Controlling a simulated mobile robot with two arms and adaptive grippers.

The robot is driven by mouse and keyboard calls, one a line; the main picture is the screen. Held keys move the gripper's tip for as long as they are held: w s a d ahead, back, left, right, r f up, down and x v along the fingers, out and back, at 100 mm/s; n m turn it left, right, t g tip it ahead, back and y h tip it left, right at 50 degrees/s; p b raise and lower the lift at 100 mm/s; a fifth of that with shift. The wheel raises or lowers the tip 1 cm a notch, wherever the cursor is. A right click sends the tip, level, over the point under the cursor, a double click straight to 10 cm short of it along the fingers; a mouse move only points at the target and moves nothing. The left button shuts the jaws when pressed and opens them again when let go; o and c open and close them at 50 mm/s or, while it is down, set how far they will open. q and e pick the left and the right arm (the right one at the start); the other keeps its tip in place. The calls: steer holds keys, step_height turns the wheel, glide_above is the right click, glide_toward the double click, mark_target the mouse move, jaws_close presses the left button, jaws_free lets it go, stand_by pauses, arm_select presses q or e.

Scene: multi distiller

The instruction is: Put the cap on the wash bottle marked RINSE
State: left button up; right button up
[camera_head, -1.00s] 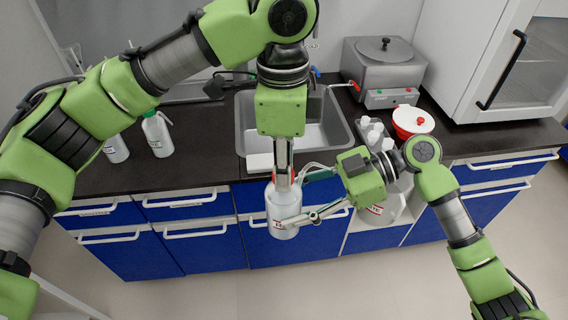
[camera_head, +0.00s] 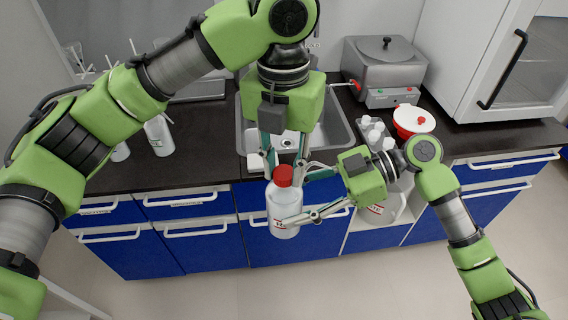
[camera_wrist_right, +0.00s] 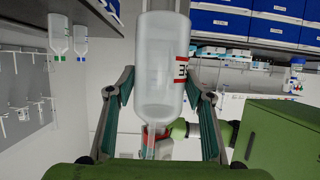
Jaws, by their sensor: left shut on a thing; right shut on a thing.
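The wash bottle (camera_head: 281,207) is translucent white with a red-marked label, only partly readable. It is held upright in front of the counter edge. My right gripper (camera_head: 294,203) is shut on its body from the right; in the right wrist view the bottle (camera_wrist_right: 164,75) stands between my two fingers, appearing upside down. The red cap (camera_head: 283,176) is at the bottle's mouth, with a pale curved spout to the right. My left gripper (camera_head: 284,168) comes from above, its fingers on either side of the cap, shut on it. Whether the cap is fully seated, I cannot tell.
Another wash bottle (camera_head: 159,138) stands at left, partly behind my left arm. Blue drawers (camera_head: 197,247) lie below the counter.

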arm_select(q)
steer(key=m, duration=0.3)
steer(key=shift+m, duration=0.3)
steer(key=m, duration=0.4)
steer(key=shift+w, duration=0.1)
steer(key=o, duration=0.7)
steer(key=shift+r, duration=2.3)
steer(key=shift+c, duration=0.5)
